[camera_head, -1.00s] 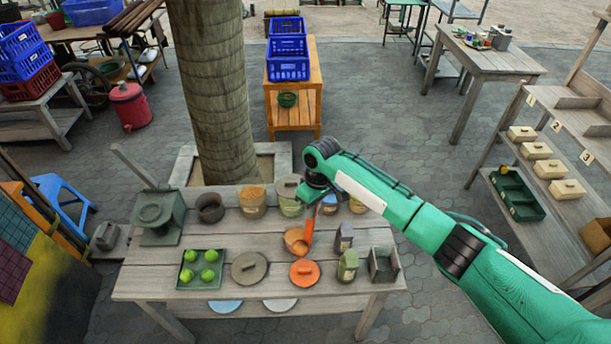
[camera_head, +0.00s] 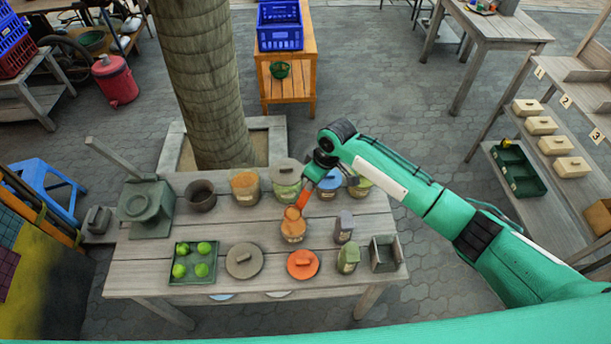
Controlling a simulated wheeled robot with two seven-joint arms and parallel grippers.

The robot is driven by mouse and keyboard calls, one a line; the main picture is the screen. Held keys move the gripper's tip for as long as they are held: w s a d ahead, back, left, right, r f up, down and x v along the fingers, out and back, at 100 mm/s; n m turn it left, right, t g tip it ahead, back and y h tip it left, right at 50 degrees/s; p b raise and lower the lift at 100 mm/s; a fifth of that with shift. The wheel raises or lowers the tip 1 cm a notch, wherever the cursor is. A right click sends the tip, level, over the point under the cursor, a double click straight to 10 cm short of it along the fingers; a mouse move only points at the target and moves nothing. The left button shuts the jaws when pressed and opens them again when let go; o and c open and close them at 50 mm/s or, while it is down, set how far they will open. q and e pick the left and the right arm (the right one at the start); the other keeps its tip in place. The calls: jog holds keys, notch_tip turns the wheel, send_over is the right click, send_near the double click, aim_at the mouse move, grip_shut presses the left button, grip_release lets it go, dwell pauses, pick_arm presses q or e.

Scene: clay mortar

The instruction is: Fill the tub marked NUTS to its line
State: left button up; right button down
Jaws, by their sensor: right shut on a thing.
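My right gripper (camera_head: 314,180) is shut on the handle of an orange scoop (camera_head: 304,197) that slants down to the left. The scoop's lower end is over the mouth of a small tan tub (camera_head: 293,232) in the middle of the wooden table; I cannot tell whether they touch. Behind stand a tub with orange-brown contents (camera_head: 245,188), a greenish tub with a lid on top (camera_head: 287,180), a blue tub (camera_head: 330,186) and a yellow-green tub (camera_head: 360,188). Labels and any fill line are too small to read. My left gripper is out of view.
On the table (camera_head: 215,222) are a green tray (camera_head: 192,278) with several green balls, a grey lid (camera_head: 244,260), an orange lid (camera_head: 302,264), two small jars (camera_head: 344,227) (camera_head: 348,260), an open grey box (camera_head: 385,254) and a dark pot (camera_head: 200,195). A tree trunk (camera_head: 205,80) rises behind.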

pick_arm(q)
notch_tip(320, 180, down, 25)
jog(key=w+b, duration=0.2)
jog(key=b, duration=2.2)
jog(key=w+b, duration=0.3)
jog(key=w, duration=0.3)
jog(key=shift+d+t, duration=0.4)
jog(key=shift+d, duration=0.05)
pick_arm(e)
jog(key=s+d+f+n+t+y, duration=0.1)
jog(key=s+d+f+t+y, duration=0.6)
jog(key=d+f+y, duration=0.1)
jog(key=shift+f, duration=0.65)
jog(key=shift+d, duration=0.1)
